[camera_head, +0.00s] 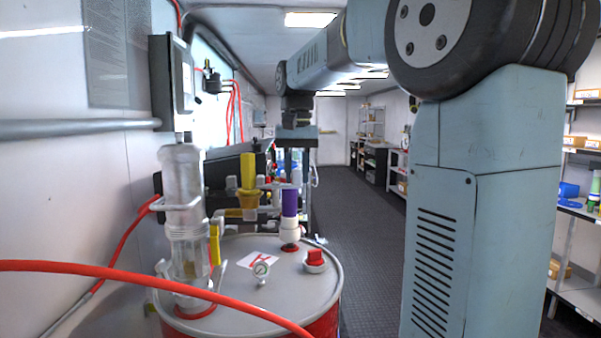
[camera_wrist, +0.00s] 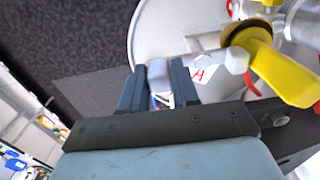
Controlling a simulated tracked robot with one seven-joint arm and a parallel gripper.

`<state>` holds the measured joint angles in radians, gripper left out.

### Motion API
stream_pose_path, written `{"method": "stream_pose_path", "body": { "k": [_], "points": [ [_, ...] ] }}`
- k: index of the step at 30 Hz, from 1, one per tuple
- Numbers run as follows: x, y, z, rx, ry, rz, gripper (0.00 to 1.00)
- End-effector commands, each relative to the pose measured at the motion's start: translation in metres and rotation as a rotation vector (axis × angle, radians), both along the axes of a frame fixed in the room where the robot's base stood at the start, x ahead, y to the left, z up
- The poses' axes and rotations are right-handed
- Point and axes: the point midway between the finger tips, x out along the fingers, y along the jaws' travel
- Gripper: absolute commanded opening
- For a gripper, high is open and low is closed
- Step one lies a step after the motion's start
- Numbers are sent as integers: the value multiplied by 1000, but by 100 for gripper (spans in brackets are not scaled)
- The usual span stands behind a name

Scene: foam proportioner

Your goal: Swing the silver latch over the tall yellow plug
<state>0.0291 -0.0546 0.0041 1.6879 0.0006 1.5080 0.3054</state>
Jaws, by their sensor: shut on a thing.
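The tall yellow plug (camera_head: 248,172) stands upright in a yellow fitting above the drum in the head view. In the wrist view a large yellow piece (camera_wrist: 272,72), which looks like this plug, is at the right, apart from my fingers. My gripper (camera_wrist: 160,88) points at the drum side, its dark fingers shut on a small silver piece, which looks like the silver latch (camera_wrist: 159,76). Most of the latch is hidden between the fingers. In the head view my gripper (camera_head: 297,158) is behind and right of the yellow plug; its hold is too small to see there.
A clear cylinder (camera_head: 183,200) stands at left, and a red hose (camera_head: 130,267) crosses the front. The aisle floor is clear.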

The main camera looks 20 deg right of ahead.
Motion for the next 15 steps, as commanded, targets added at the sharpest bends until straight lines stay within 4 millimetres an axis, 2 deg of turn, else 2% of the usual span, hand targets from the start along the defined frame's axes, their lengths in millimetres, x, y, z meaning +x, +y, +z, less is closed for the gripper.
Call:
{"method": "stream_pose_path", "body": {
  "k": [2,3,9,15],
  "points": [
    [0,-1,0,-1,0,-2,0],
    [0,-1,0,-1,0,-1,34],
    [0,-1,0,-1,0,-1,51],
    [0,0,0,-1,0,0,51]
  ]
}}
